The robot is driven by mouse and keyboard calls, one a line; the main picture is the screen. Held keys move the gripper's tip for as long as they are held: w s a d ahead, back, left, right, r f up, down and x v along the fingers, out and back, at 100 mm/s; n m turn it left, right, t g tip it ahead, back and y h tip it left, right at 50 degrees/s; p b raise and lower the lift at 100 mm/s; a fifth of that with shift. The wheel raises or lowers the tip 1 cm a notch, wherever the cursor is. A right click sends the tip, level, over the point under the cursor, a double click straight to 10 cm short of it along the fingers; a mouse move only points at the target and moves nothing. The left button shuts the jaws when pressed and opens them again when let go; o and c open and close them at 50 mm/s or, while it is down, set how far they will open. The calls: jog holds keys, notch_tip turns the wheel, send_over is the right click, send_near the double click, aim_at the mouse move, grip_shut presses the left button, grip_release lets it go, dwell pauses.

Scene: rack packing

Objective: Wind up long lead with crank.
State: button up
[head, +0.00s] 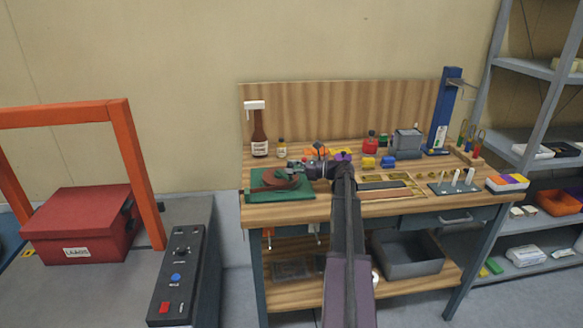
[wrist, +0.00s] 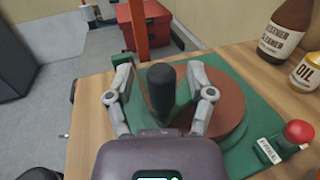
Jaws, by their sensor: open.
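A reddish-brown round reel (head: 272,180) lies flat on a green base (head: 300,193) at the left end of the workbench. The reel also shows in the wrist view (wrist: 228,108), on its green base (wrist: 262,110). A black upright crank handle (wrist: 161,92) stands at the reel's left side in the wrist view. My gripper (wrist: 159,80) is open, with one grey finger on each side of the handle; I cannot tell whether either finger touches it. In the head view my gripper (head: 296,168) is over the reel. I cannot make out the lead.
A brown bottle (head: 259,134) and a small oil bottle (head: 281,149) stand behind the reel. A blue post (head: 440,115) and small parts occupy the bench's right. A red box (head: 85,225) is left.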

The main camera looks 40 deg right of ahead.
grip_shut()
jog(key=shift+d, duration=0.15)
